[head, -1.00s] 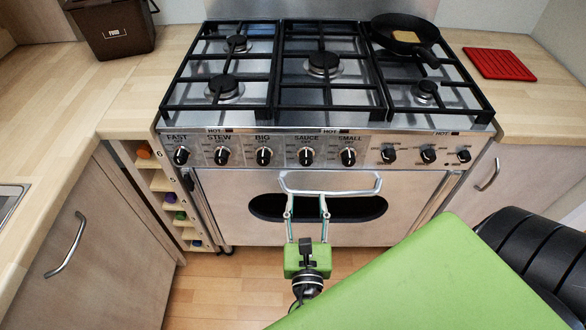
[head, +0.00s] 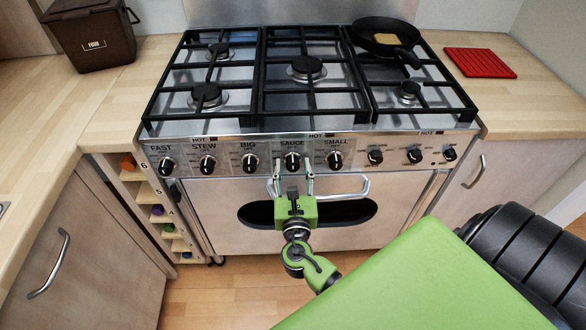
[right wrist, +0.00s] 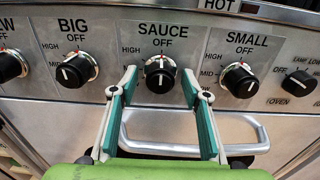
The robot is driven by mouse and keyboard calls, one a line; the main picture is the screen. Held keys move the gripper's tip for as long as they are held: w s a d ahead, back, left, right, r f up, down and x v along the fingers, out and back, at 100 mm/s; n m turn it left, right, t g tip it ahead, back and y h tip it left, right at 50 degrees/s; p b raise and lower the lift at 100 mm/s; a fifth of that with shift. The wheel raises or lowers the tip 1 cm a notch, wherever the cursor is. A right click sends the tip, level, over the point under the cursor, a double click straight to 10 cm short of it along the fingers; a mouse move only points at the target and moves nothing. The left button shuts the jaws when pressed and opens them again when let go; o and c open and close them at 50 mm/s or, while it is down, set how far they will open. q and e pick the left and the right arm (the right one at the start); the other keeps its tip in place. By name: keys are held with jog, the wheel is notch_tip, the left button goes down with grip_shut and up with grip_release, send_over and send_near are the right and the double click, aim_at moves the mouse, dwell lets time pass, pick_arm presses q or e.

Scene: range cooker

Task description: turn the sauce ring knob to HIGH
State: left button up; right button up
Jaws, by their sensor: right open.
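The sauce knob (head: 292,162) is a black dial on the range's front panel, below the SAUCE label. In the right wrist view, the sauce knob (right wrist: 160,74) has its white pointer line roughly upright, under OFF, with HIGH marked to its upper left. My right gripper (head: 292,172) is open just in front of the panel. In the right wrist view, the fingertips of my right gripper (right wrist: 159,84) stand left and right of the knob, with gaps on both sides. How near the tips are to the panel is hard to tell. My left gripper is not in view.
The big knob (right wrist: 75,70) and the small knob (right wrist: 240,79) sit either side. The oven door handle (right wrist: 190,148) runs below the fingers. A frying pan (head: 384,30) stands on the right rear burner. A red trivet (head: 480,62) lies on the right worktop.

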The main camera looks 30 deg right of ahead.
jog(key=c, duration=1.1)
jog(key=shift+r+n+p, duration=0.15)
jog(key=shift+n+p, duration=0.65)
jog(key=shift+p, duration=0.25)
jog(key=n+p, duration=0.4)
jog(key=shift+s+r, duration=0.1)
jog(key=n+p, duration=0.3)
jog(key=n, duration=0.1)
jog(key=shift+p, duration=0.3)
jog(key=shift+f+n+p, duration=0.2)
jog(key=shift+n+p, duration=0.4)
jog(key=shift+n, duration=0.4)
